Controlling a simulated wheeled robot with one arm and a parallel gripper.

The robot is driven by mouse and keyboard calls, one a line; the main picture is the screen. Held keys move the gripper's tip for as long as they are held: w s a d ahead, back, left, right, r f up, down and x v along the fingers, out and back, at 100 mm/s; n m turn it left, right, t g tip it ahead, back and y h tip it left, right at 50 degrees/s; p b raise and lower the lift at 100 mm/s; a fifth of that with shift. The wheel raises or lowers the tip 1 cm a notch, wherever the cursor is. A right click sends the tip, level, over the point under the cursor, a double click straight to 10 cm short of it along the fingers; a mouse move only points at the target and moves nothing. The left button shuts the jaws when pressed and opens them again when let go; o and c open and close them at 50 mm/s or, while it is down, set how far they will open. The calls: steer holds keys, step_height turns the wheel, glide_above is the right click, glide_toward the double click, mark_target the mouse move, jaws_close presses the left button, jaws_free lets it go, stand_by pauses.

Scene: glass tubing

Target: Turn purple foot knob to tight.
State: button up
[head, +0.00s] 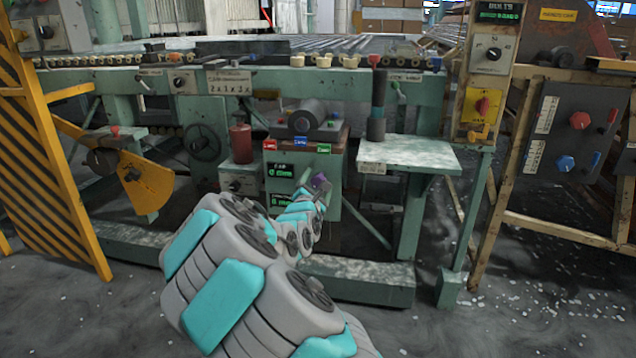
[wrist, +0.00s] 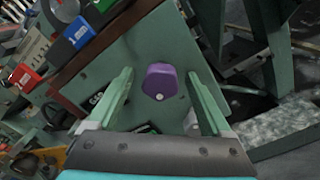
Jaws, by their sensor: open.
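The purple foot knob (wrist: 160,82) sits on the face of a green machine cabinet, with a small pale dot near its lower edge in the wrist view. My gripper (wrist: 160,92) is open, with one green finger on each side of the knob and visible gaps between the fingers and the knob. In the head view the purple knob (head: 320,182) shows just beyond the end of my arm, low on the cabinet front. My gripper (head: 318,192) is small there and partly hidden by my own arm.
Red, blue and green labelled blocks line the cabinet's upper edge (head: 298,143). A green side table (head: 410,153) stands to the right. A yellow guard (head: 140,183) and a handwheel (head: 202,142) are to the left. A low green beam (head: 360,285) runs along the floor.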

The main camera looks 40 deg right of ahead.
steer(key=shift+w+d, duration=0.15)
steer(key=shift+d, duration=0.05)
jaws_close()
stand_by(0.6)
